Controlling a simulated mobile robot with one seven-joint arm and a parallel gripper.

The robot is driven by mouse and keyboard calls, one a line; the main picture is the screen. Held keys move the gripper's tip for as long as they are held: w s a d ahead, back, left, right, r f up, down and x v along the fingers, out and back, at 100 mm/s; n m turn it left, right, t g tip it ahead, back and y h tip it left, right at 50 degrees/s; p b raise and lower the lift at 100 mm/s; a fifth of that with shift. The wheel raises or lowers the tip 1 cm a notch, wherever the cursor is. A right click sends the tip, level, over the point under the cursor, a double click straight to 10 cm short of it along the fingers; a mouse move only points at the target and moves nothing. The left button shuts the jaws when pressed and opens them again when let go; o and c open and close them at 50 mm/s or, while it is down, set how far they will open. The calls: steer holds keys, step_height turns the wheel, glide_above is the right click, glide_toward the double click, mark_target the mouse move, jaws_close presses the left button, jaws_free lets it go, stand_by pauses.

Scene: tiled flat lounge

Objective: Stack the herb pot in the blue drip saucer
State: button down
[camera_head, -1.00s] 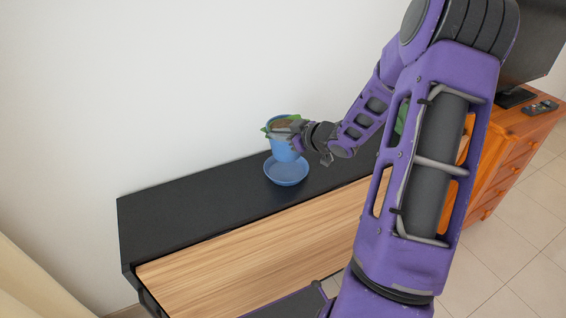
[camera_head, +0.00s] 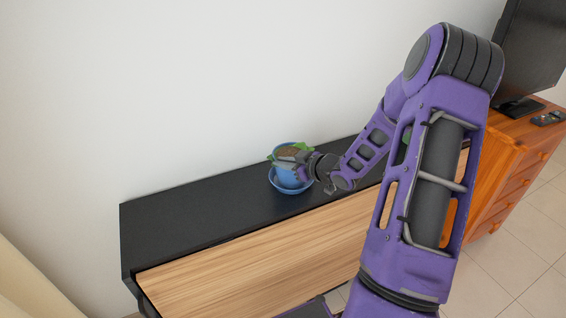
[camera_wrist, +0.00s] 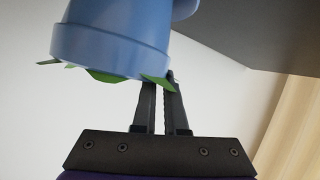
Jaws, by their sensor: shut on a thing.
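The herb pot (camera_head: 285,176) is blue, with brown soil and green leaves at its top. It stands roughly upright, with its lower part inside the outline of the blue drip saucer (camera_head: 291,191). I cannot tell whether its base touches the saucer. The saucer lies on the black top of the cabinet. My gripper (camera_head: 302,163) is shut on the pot near its rim, from the right. In the wrist view the pot (camera_wrist: 110,45) appears upside down beside the fingers of my gripper (camera_wrist: 172,90), and part of a blue shape, likely the saucer (camera_wrist: 184,8), shows behind it.
The black cabinet top (camera_head: 190,215) is clear to the left of the saucer. A light wood panel (camera_head: 240,270) runs along its front, and a white wall stands behind. An orange wooden drawer unit (camera_head: 510,180) with a dark screen (camera_head: 530,55) and a remote (camera_head: 548,118) stands at right.

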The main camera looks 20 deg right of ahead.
steer(key=shift+f, duration=0.15)
steer(key=c, duration=1)
jaws_free()
steer(key=shift+o, duration=0.2)
steer(key=shift+r+p, duration=0.35)
steer(key=shift+r, duration=0.2)
steer(key=p+v, duration=0.1)
steer(key=v, duration=1.1)
steer(key=shift+f, duration=0.25)
